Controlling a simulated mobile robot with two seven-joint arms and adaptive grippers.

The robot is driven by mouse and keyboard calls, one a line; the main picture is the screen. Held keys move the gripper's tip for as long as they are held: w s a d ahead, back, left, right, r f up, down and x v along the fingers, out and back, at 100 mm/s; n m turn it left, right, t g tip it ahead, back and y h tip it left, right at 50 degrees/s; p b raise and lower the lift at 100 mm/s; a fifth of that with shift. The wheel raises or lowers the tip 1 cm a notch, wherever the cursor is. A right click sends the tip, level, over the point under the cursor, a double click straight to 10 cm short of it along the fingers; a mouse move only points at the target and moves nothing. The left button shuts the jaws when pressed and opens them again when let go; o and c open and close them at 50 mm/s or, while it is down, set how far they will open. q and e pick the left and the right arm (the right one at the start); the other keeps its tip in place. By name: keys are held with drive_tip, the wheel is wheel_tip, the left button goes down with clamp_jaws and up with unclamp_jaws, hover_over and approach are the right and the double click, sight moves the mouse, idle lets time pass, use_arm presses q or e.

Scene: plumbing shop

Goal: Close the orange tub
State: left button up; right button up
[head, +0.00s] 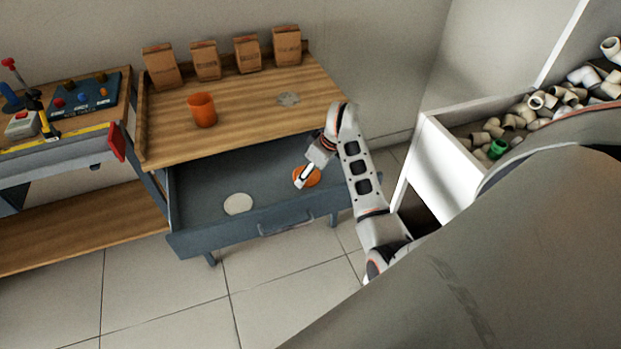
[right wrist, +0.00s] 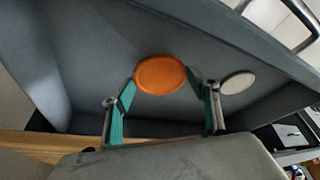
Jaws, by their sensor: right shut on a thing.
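The orange tub (head: 203,110) stands upright on the wooden bench top, with its open top showing no lid. A round orange lid (head: 312,177) is in the open drawer, at its right end. My right gripper (head: 303,179) is at this lid, its fingers on either side of the rim. In the right wrist view the lid (right wrist: 160,74) sits between the teal fingertips of the gripper (right wrist: 167,88), which is shut on it. I cannot tell whether the lid touches the drawer floor. My left gripper is not in view.
The open grey drawer (head: 205,243) also holds a white disc (head: 238,204). A bin of pipe fittings (head: 455,190) stands at right. The bench top's middle is clear.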

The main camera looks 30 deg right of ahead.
wheel_tip(320, 180, up, 24)
drive_tip(key=p, duration=0.5)
drive_tip(key=shift+f, duration=0.15)
